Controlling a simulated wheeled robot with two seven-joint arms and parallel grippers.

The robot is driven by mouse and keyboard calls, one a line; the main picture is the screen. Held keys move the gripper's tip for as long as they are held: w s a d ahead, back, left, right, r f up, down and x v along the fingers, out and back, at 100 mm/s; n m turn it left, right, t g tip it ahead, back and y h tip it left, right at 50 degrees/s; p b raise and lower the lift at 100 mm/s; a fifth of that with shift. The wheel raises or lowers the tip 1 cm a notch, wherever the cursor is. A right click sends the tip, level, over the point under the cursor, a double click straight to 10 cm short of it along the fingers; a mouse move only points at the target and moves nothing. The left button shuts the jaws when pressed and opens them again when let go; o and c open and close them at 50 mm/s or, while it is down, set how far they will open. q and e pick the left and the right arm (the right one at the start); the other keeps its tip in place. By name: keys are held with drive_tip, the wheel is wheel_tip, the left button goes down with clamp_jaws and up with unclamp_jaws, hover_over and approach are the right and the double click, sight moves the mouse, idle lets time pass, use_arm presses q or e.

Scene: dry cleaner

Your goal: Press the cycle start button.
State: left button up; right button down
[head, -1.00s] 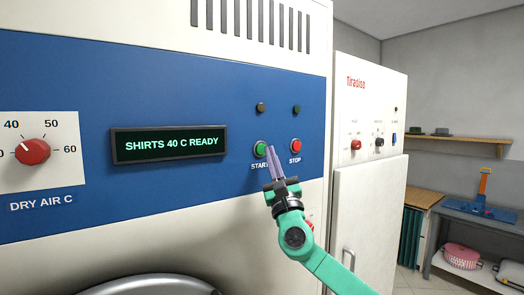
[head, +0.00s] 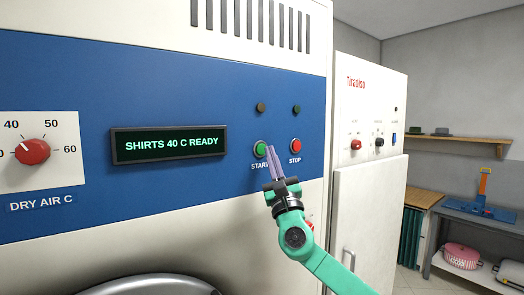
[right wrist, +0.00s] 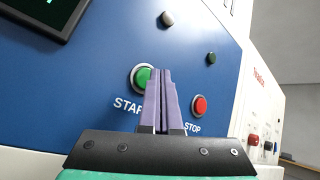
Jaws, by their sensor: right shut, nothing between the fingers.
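The green START button (head: 260,149) sits on the blue panel (head: 220,90) of the machine, left of the red STOP button (head: 296,146). The display (head: 169,144) reads "SHIRTS 40 C READY". My right gripper (head: 269,149) is shut and empty, its purple fingers pointing at the panel just right of the START button. In the right wrist view the fingers (right wrist: 160,72) overlap the right part of the green button (right wrist: 142,77). I cannot tell whether the tips touch it. My left gripper is not in view.
A red dial (head: 33,151) is at the panel's left. Two dark unlit lamps are above the buttons. A second white machine (head: 368,190) stands to the right, then a shelf (head: 455,139) and a table (head: 480,216).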

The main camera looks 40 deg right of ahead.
drive_tip(key=shift+w, duration=0.45)
